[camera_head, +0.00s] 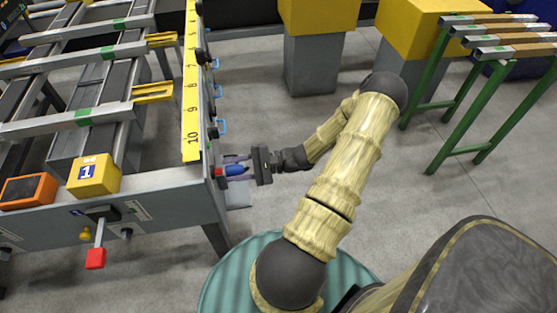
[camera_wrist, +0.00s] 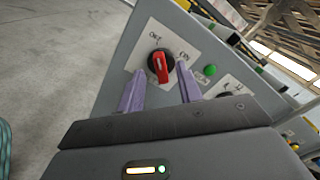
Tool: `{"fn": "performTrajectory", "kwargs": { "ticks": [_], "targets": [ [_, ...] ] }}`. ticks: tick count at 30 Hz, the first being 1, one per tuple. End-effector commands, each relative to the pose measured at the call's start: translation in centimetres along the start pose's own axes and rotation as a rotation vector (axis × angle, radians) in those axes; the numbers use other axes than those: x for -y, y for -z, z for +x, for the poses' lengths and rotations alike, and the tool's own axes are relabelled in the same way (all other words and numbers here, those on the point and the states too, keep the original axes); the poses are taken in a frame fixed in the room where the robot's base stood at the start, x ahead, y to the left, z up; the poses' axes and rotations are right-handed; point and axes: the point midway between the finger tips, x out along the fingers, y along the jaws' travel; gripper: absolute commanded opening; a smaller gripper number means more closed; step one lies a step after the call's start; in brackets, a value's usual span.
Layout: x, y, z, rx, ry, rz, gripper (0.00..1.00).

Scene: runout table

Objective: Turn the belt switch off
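The belt switch (camera_wrist: 161,66) is a black round knob with a red handle on a white plate in the wrist view. The plate has lettering to the left and right of the knob, apparently OFF and ON. The red handle stands nearly upright in the picture, slightly tilted. My gripper (camera_wrist: 160,72) is open, its two purple fingers on either side of the knob; I cannot tell whether they touch it. In the head view my gripper (camera_head: 234,165) is at the right end face of the table frame, where a small red part shows and the knob is mostly hidden.
A green button (camera_wrist: 210,70) sits right of the switch. The table front has a red-ended lever (camera_head: 96,258). Blue hooks (camera_head: 222,126) line the frame's side. Yellow-topped grey blocks (camera_head: 318,60) and a green-legged rack (camera_head: 475,110) stand beyond; grey floor (camera_head: 425,195) is clear at right.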

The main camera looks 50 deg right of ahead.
Motion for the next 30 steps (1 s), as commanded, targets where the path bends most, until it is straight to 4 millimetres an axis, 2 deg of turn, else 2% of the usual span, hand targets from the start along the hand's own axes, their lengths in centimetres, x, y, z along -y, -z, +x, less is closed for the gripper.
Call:
{"fn": "performTrajectory", "kwargs": {
  "ticks": [15,21,25,30],
  "targets": [
    [0.0,0.1,-10.3,-0.003,-0.003,-0.002,0.35],
    [0.0,0.1,-13.7,-0.001,-0.005,-0.002,0.35],
    [0.0,0.0,-14.7,0.002,-0.006,0.000,0.35],
    [0.0,0.0,-14.9,0.004,-0.006,0.000,0.35]
  ]
}}
